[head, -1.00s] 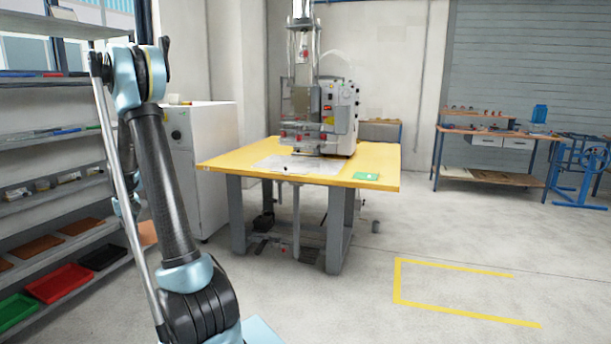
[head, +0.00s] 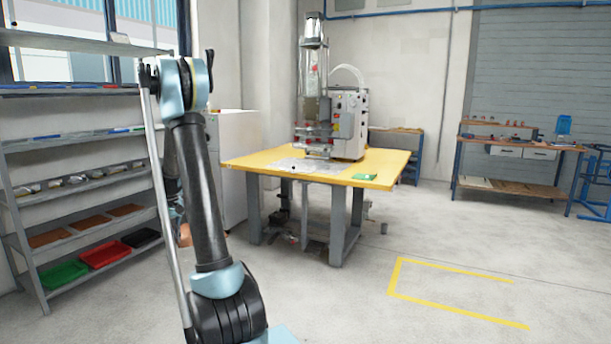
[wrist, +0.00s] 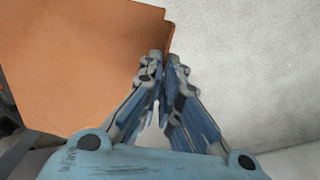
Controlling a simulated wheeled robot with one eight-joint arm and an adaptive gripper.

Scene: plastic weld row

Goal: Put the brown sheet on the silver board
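The brown sheet (wrist: 85,60) fills the upper left of the wrist view. Its right edge lies between the fingertips of my gripper (wrist: 162,62), which are closed together on it. In the head view a small part of the brown sheet (head: 185,236) shows behind my arm, and my gripper is hidden there. The silver board (head: 312,165) lies flat on the yellow table, in front of the white machine and well away from my gripper.
The yellow table (head: 240,163) carries a white machine (head: 350,125) and a small green item (head: 365,177). A grey shelf (head: 75,140) at left holds red and green trays and other brown sheets. A workbench (head: 520,150) stands at right. The floor before the table is clear.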

